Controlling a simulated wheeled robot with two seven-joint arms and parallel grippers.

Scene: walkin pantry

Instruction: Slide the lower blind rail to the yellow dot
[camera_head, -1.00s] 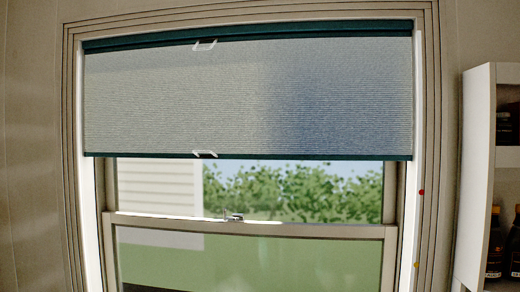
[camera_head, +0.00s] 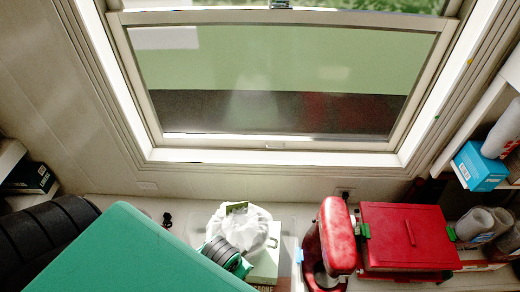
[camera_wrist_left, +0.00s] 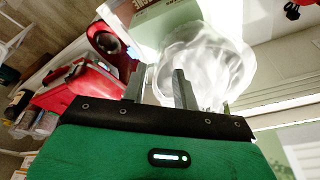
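The blind and its lower rail are out of view now, as the head view is tilted down at the lower window. A small yellow dot (camera_head: 470,61) is on the right side of the window frame, with a green dot (camera_head: 437,117) lower down. My left gripper (camera_wrist_left: 160,85) shows in the left wrist view with its two grey fingers apart and nothing visible between them. It points toward a white plastic bag. In the head view my green left arm covers the lower left, and I cannot make out the fingertips there. My right gripper is not in view.
Below the window, the white bag (camera_head: 235,222), a red stand mixer (camera_head: 338,232) and a red box (camera_head: 408,234) stand on the counter. Shelves with a blue box (camera_head: 480,166) are at the right. The window sill (camera_head: 275,157) is clear.

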